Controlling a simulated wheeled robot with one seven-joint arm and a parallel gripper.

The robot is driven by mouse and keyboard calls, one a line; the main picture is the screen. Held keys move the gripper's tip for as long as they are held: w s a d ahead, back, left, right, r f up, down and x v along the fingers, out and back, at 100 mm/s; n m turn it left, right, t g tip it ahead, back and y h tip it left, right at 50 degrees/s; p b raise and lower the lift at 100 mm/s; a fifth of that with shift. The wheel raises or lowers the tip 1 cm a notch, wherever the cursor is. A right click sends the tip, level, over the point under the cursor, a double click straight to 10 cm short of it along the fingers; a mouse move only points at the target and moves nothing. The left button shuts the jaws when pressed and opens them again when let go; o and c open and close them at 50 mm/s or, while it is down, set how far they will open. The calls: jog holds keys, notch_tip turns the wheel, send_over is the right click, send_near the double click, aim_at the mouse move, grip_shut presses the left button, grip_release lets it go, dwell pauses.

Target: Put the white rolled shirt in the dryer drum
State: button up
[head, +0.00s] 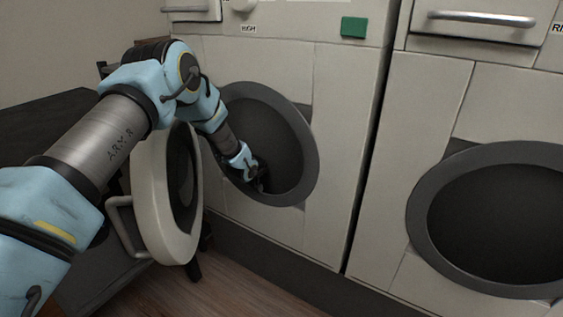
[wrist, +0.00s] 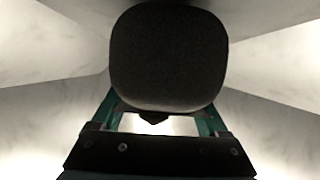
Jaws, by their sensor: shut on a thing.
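My gripper (head: 258,183) reaches through the round opening of the left dryer, into the dark drum (head: 270,135). In the wrist view my gripper (wrist: 158,112) has its green fingers on either side of a rounded, fabric-like roll, the rolled shirt (wrist: 168,55). It looks dark there, in shade against bright walls, so its white colour does not show. My gripper is shut on it. In the head view the shirt cannot be made out. The dryer's round door (head: 150,185) stands open at the left.
A second machine with a dark round opening (head: 500,220) stands at the right. A dark table (head: 45,120) is at the left, behind my arm. Wooden floor (head: 240,285) shows below.

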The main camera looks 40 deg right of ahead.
jog(key=shift+f, duration=0.25)
jog(key=shift+f, duration=0.1)
jog(key=shift+f, duration=0.15)
jog(key=o, duration=1.4)
jog(key=shift+r, duration=0.35)
jog(key=v, duration=0.6)
jog(key=shift+a+r, duration=0.1)
jog(key=shift+a, duration=0.3)
jog(key=shift+s+a+r, duration=0.1)
jog(key=shift+s+a, duration=0.05)
jog(key=shift+a, duration=0.1)
